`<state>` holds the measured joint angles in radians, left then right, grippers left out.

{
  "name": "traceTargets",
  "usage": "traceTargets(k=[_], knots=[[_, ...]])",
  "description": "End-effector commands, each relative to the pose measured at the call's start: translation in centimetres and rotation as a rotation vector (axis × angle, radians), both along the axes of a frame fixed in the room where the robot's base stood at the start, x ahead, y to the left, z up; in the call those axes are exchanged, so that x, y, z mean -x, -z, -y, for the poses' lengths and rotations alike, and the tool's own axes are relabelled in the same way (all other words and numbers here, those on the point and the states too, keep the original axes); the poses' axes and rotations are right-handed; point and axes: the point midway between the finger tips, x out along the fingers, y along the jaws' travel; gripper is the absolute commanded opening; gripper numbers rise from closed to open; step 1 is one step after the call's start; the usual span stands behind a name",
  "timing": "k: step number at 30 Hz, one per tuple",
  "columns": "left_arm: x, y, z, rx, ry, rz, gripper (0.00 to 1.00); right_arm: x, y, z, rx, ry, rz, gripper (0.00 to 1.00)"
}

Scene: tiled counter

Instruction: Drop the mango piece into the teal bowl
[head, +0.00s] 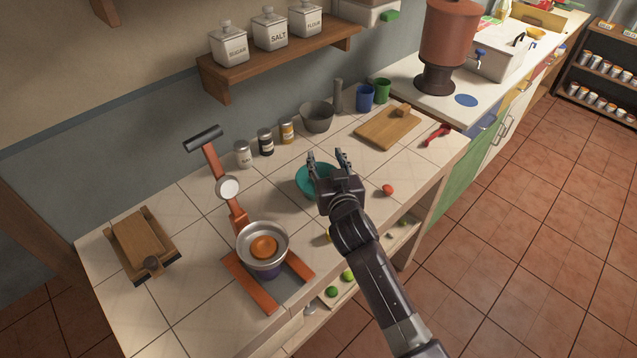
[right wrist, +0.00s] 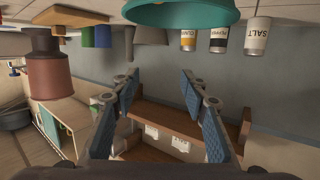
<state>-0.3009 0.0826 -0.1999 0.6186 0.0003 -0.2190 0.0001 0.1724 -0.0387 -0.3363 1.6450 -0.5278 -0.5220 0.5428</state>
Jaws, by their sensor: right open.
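The teal bowl (head: 303,181) stands on the tiled counter, partly hidden behind my right gripper. It also shows at the top of the right wrist view (right wrist: 182,14), where only its outside is visible. My right gripper (head: 329,156) is open over the bowl in the head view. In the right wrist view its fingers (right wrist: 158,82) are spread apart with nothing between them. I cannot make out a mango piece for certain; the inside of the bowl is mostly hidden. A small yellow thing (head: 329,235) shows beside my right arm, too covered to identify. My left gripper is not in view.
An orange stand with a metal pan (head: 281,233) is at the front left. Jars (head: 265,142), a grey bowl (head: 317,113) and a cutting board (head: 389,127) stand behind. A small red thing (head: 388,190) lies right of the gripper. A wall shelf (head: 290,63) hangs above.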

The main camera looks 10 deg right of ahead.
Motion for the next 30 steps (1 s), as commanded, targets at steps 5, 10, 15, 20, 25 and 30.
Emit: traceTargets(k=[5, 10, 15, 20, 25, 30], knots=[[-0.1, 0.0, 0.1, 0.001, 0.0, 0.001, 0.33, 3.1, -0.5, 0.2, -0.002, -0.001, -0.002, 0.41], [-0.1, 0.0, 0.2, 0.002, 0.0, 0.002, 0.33, 6.5, -1.2, 0.5, -0.002, 0.0, -0.002, 0.41], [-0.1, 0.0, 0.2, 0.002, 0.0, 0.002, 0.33, 9.2, -1.7, 0.7, -0.001, 0.0, -0.003, 0.41], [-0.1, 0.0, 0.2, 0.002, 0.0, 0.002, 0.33, 10.4, -2.1, 0.8, 0.001, 0.0, -0.002, 0.41], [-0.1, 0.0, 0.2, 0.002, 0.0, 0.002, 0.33, 10.7, -2.1, 0.8, 0.002, 0.0, -0.002, 0.41], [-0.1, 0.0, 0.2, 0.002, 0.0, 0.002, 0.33, 10.7, -2.1, 0.8, 0.002, 0.0, -0.001, 0.41]])
